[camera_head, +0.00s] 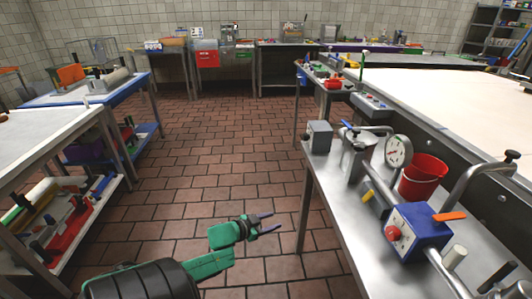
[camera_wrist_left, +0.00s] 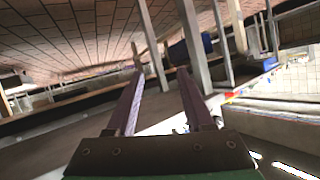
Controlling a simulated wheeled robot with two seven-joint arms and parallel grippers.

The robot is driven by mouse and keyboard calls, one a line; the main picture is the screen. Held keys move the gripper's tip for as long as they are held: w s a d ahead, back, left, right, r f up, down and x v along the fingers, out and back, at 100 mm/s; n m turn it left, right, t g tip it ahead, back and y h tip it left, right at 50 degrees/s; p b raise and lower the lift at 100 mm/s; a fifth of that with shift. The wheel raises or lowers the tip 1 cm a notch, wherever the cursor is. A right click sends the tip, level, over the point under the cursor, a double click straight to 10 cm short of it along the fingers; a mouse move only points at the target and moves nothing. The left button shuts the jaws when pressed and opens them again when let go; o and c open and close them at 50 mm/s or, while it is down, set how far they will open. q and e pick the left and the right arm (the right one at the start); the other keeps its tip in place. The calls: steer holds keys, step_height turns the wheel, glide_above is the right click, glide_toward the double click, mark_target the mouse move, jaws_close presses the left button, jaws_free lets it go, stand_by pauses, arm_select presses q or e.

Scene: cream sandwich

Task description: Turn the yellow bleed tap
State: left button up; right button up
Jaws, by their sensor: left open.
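My left gripper (camera_head: 275,221) is open and empty over the tiled floor, left of the bench and apart from the tap. Its two fingers also show in the left wrist view (camera_wrist_left: 160,75), spread with nothing between them. I cannot make out the tap in the left wrist view. My right gripper is not in view.
A red bucket (camera_head: 422,178), a blue box with an orange lever (camera_head: 416,232) and bent steel pipes crowd the bench around the gauge. A grey box (camera_head: 319,136) sits at the bench's far-left corner. Shelved tables stand at left; the floor between is clear.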

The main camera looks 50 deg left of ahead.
arm_select(q)
steer(key=s+f+g+y+p, duration=0.1)
steer(key=s+f+g, duration=0.1)
steer(key=s+f, duration=0.2)
step_height(320, 180, down, 4)
steer(key=shift+s+d+r+n, duration=0.15)
steer(key=shift+n, duration=0.25)
